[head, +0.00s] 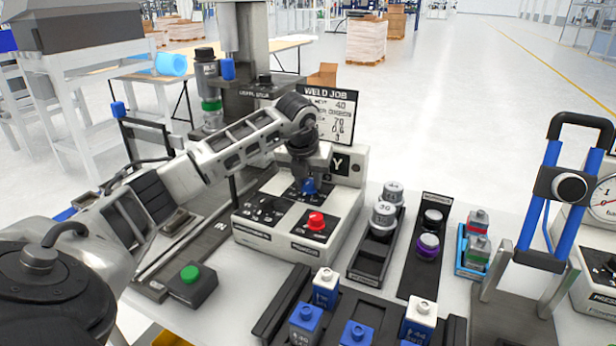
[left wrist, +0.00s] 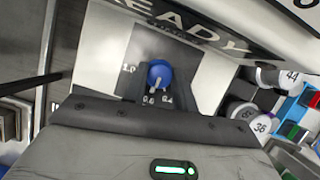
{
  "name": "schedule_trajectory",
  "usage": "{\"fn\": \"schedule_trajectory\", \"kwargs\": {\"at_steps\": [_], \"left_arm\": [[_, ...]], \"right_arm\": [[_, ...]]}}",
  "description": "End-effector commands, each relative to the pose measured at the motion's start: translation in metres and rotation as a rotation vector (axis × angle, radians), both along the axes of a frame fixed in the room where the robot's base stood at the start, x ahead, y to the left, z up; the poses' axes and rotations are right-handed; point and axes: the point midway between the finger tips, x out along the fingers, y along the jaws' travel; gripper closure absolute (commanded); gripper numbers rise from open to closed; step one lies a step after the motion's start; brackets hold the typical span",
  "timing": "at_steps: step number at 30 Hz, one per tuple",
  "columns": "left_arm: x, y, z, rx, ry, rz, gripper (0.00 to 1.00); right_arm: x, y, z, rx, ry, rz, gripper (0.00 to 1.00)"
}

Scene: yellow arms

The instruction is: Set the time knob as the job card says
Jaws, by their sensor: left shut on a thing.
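The control box (head: 345,205) stands mid-table and carries a red knob (head: 316,222) and a blue knob (head: 308,187). The blue knob (left wrist: 160,73) has a dial with 1.0, 0.6 and 0.4 legible in the left wrist view. Its white mark points down, about between 0.6 and 0.4. My left gripper (head: 305,178) reaches down from above and is shut on the blue knob; its fingertips are mostly hidden. The job card (head: 331,112), headed WELD JOB, stands behind the box; its heat line seems to read 40, its smaller lines are unclear. My right gripper is out of view.
A green button box (head: 192,285) sits front left. Grey weights (head: 383,215) and a purple-ringed cylinder (head: 428,246) stand in black trays right of the control box. Blue and white blocks (head: 326,287) fill the front rack. A blue-handled frame (head: 545,195) and a gauge stand at right.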

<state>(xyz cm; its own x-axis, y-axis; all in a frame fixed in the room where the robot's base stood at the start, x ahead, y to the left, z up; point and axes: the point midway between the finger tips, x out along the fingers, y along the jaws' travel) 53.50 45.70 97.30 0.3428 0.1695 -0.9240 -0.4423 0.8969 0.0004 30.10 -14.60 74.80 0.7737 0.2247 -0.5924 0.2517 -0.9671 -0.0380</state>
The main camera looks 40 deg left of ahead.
Motion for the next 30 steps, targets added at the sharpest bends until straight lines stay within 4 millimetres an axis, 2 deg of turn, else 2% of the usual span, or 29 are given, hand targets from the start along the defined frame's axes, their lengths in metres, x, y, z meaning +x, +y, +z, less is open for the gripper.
{"fn": "schedule_trajectory", "kwargs": {"at_steps": [15, 16, 18, 26, 30], "left_arm": [[0.0003, 0.0004, 0.001, 0.0, -0.001, 0.026, 0.95], [0.0003, 0.0004, 0.001, 0.0, -0.001, 0.026, 0.7], [0.0003, 0.0003, 0.0009, 0.0, -0.001, 0.026, 0.51], [0.0001, 0.0002, 0.0006, 0.0, -0.001, 0.025, 0.51], [-0.0016, -0.001, 0.0072, -0.001, -0.004, 0.024, 0.51]], "right_arm": [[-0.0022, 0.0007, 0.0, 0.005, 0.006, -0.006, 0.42], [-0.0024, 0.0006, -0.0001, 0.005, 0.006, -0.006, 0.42], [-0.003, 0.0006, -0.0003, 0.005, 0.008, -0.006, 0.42], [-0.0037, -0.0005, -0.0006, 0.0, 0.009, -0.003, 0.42], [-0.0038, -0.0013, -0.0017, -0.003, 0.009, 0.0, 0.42]]}}
